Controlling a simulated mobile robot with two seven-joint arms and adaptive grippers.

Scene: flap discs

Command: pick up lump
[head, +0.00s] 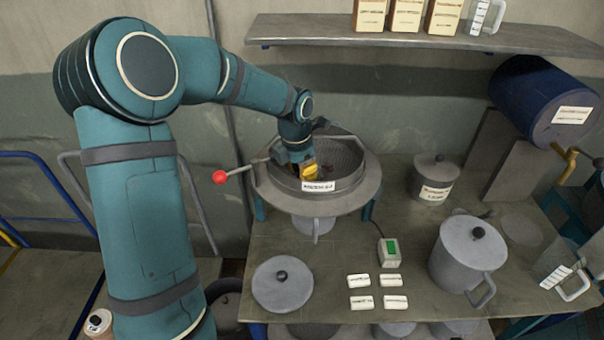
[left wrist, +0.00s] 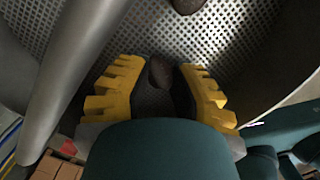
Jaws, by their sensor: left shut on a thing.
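My left gripper (head: 309,171) reaches down into the round mesh sieve (head: 345,160) on the table. Its yellow fingers also show in the left wrist view (left wrist: 155,88), shut on a dark brown lump (left wrist: 160,72) between them. In the head view the held lump is too small and covered to make out clearly. A second dark lump (left wrist: 186,5) shows at the top edge of the left wrist view, on the perforated mesh. Whether the held lump still touches the mesh I cannot tell. My right gripper is not in view.
The sieve has a tall grey rim and a side lever with a red knob (head: 220,177). Lidded pots (head: 470,255), a round lid (head: 282,284), a small device (head: 389,252) and white labels (head: 377,291) are on the table. A shelf (head: 420,35) hangs above.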

